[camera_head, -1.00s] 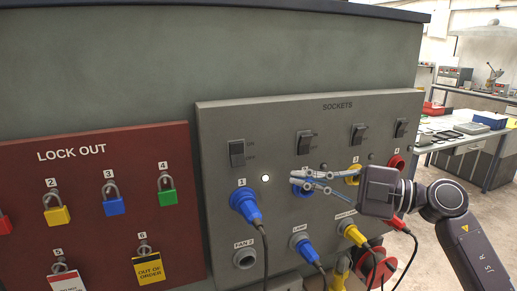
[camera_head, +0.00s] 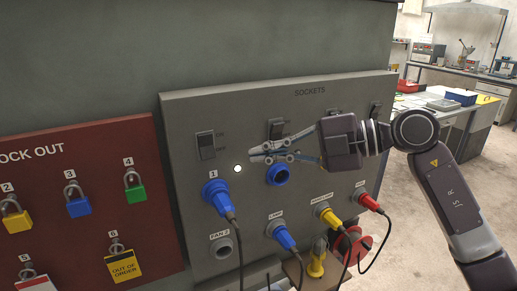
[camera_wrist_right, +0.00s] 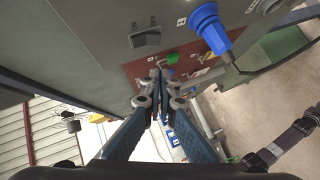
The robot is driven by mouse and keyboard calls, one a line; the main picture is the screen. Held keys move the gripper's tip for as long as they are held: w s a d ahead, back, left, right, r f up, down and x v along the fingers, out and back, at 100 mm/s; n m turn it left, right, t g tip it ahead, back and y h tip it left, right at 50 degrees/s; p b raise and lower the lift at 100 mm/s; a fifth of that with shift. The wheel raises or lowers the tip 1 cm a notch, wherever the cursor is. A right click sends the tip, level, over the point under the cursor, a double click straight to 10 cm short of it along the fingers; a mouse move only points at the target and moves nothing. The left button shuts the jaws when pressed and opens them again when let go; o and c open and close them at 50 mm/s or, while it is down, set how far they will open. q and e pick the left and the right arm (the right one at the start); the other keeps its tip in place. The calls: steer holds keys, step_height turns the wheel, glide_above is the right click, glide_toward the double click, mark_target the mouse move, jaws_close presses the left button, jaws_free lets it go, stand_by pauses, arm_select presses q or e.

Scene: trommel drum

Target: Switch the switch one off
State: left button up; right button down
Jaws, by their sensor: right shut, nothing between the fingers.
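Switch one (camera_head: 206,146) is a dark rocker switch at the upper left of the grey sockets panel (camera_head: 330,92). It sits above the blue socket marked 1, which has a blue plug (camera_head: 217,196) in it. Its on or off state is hard to tell. My right gripper (camera_head: 252,155) is shut and empty, its fingertips pointing left, to the right of switch one and apart from it. In the right wrist view the gripper (camera_wrist_right: 158,74) points toward the panel, with the switch (camera_wrist_right: 145,38) above its tips. My left gripper is not in view.
A second switch (camera_head: 276,128) and an empty blue socket (camera_head: 278,175) are behind my gripper. Plugs with hanging cables fill the lower panel. A red lock-out board (camera_head: 90,240) with padlocks is at left.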

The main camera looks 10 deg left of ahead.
steer(key=p, duration=0.3)
glide_toward(207, 159)
steer(key=s+a, duration=0.2)
steer(key=a, duration=0.2)
steer(key=w+f, duration=0.1)
steer(key=w+a+p, duration=0.1)
steer(key=shift+w+a+f, duration=0.3)
steer(key=shift+f, duration=0.1)
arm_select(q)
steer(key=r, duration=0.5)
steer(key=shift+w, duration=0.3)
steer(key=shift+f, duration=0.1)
arm_select(e)
steer(key=shift+f, duration=0.1)
